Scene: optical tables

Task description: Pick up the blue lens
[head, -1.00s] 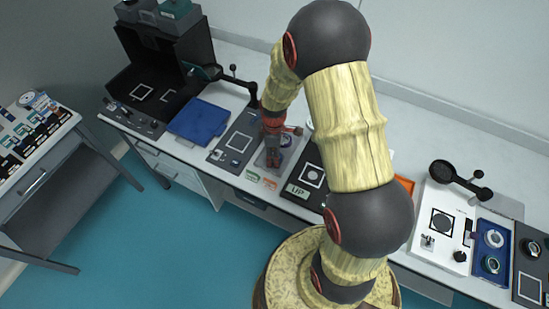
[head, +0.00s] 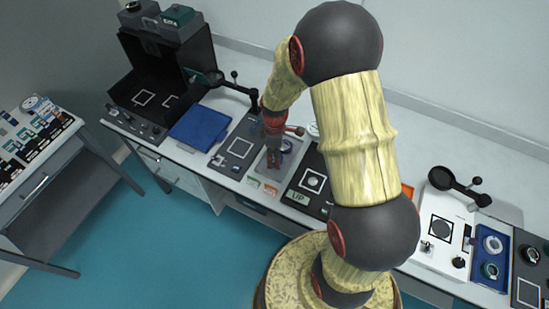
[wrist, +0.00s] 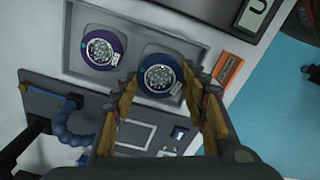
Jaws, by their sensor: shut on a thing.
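The blue lens (wrist: 161,77), a blue ring around a dotted pale disc with a small white label, shows in the wrist view between my fingertips. My gripper (wrist: 163,84) is shut on it, one finger on each side. The lens is at a recess of the grey tray (wrist: 205,50); I cannot tell whether it is clear of the recess floor. In the head view my gripper (head: 273,162) is over the tray (head: 259,165), and its fingers hide the blue lens there. A purple-ringed lens (wrist: 101,47) sits in the neighbouring recess.
A dark panel (head: 237,148) and a blue tray (head: 200,126) lie left of the gripper. A black plate marked UP (head: 297,196) is to its right. An orange label (wrist: 229,68) is beside the tray. A black-armed stand (head: 238,85) rises behind.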

